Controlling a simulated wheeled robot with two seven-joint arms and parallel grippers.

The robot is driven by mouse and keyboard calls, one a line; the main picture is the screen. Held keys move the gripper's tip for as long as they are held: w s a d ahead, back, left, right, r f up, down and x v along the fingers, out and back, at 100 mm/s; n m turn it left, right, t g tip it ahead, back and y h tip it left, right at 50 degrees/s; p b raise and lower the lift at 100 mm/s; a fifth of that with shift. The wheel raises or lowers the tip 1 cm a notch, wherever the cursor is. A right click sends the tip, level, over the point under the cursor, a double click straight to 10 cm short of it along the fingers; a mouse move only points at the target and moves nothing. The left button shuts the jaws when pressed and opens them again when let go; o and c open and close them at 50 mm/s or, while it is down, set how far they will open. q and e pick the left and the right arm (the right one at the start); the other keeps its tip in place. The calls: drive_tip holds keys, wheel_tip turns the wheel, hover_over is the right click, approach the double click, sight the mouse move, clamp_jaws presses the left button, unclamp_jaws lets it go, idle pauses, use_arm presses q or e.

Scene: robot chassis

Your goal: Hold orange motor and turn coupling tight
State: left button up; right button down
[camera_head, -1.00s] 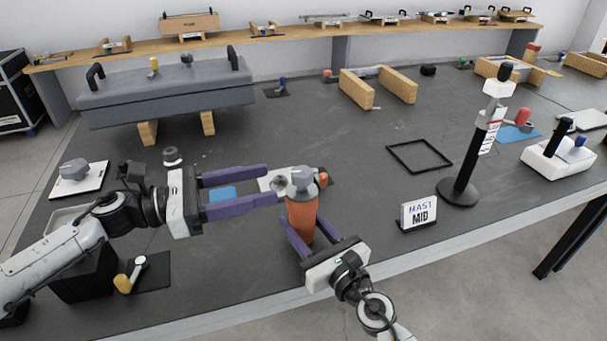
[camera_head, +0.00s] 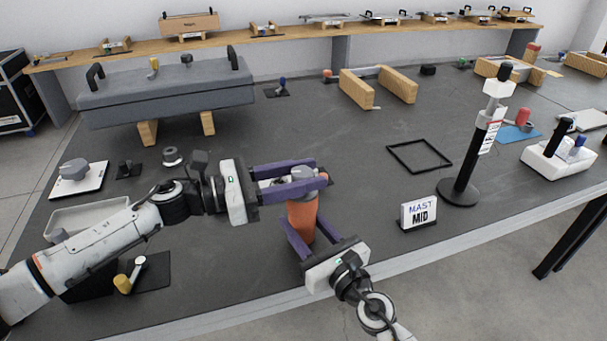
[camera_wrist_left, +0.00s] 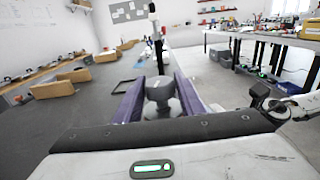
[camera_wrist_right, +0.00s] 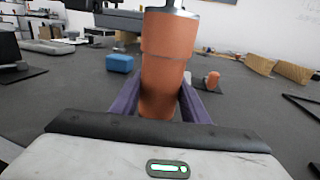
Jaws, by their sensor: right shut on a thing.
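The orange motor (camera_head: 302,217) stands upright near the table's front edge. It also fills the middle of the right wrist view (camera_wrist_right: 168,65). My right gripper (camera_head: 296,228) is shut on the motor's body from the front. The grey coupling (camera_head: 302,174) sits on top of the motor. My left gripper (camera_head: 305,178) comes in from the left at coupling height, its purple fingers open on either side of the coupling. In the left wrist view the coupling (camera_wrist_left: 160,93) stands between the fingers, with a gap visible beside it.
A sign reading MAST MID (camera_head: 418,212) and a black-based mast (camera_head: 460,190) stand to the right. A black square frame (camera_head: 420,157) lies behind them. The table between motor and sign is clear.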

use_arm(q)
drive_tip(key=c, duration=0.5)
drive_tip(key=shift+w+r+m+g, duration=0.1)
drive_tip(key=shift+m+g, duration=0.3)
drive_tip(key=shift+g, duration=0.2)
drive_tip(key=shift+c, duration=0.2)
drive_tip(key=m+g, duration=0.2)
drive_tip(key=g, duration=0.1)
drive_tip(key=shift+g+h, duration=0.4)
drive_tip(key=shift+m+g, duration=0.8)
drive_tip(key=shift+g, duration=0.1)
drive_tip(key=shift+s+g, duration=0.2)
drive_tip(key=shift+g, duration=0.1)
drive_tip(key=o, duration=1.1)
drive_tip(key=shift+c, duration=0.2)
drive_tip(key=w+a, duration=0.1)
drive_tip(key=a, duration=1.1)
drive_tip(key=shift+w, duration=0.1)
